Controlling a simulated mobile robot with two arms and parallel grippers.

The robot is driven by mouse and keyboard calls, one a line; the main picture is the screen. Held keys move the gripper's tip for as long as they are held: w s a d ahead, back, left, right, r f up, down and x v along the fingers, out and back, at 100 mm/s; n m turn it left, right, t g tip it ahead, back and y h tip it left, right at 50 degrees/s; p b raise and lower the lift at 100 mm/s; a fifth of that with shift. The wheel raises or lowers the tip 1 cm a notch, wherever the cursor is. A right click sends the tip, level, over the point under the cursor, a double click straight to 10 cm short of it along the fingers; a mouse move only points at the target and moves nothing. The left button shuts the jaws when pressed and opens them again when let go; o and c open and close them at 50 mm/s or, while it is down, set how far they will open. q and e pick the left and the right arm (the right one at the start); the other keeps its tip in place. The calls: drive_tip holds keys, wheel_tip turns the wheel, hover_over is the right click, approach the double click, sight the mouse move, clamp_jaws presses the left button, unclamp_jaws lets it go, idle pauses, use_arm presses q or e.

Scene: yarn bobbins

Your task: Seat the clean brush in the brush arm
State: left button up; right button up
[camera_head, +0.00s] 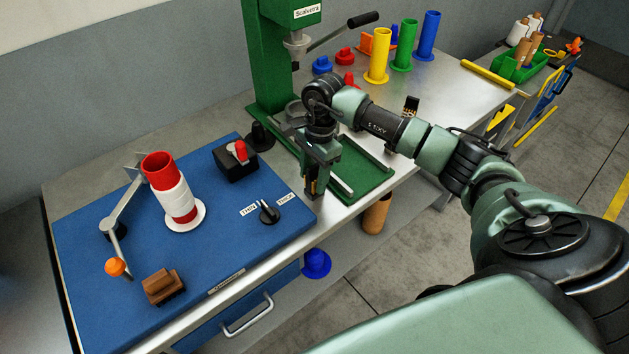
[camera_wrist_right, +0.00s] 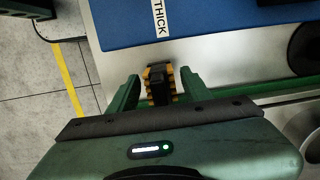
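My right gripper (camera_head: 314,188) points down over the front of the bench, right of the blue panel. It is shut on a small black and yellow brush, which shows between the green fingers in the right wrist view (camera_wrist_right: 161,84). A metal arm (camera_head: 126,198), which looks like the brush arm, stands on the blue panel left of a red and white bobbin (camera_head: 171,190). Its upper end has a small bracket beside the bobbin and no brush shows there. A second small dark, yellowish piece (camera_head: 411,106) stands further back on the bench. My left gripper is out of view.
The blue panel (camera_head: 85,255) carries a brown block (camera_head: 163,287), an orange knob (camera_head: 115,267), a THIN/THICK dial (camera_head: 268,212) and a black box with a red switch (camera_head: 236,157). A green press (camera_head: 268,60) stands behind my right gripper. Coloured tubes (camera_head: 404,45) stand at the back.

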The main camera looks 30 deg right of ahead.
clamp_jaws()
wheel_tip(320, 180, up, 20)
drive_tip(key=b, duration=0.3)
drive_tip(key=s+a+f+n+g+h, duration=0.1)
drive_tip(key=s+a+f+n, duration=1)
drive_tip(key=n, duration=0.6)
drive_tip(key=s+a, duration=0.2)
drive_tip(key=s, duration=0.1)
drive_tip(key=shift+s, duration=0.4)
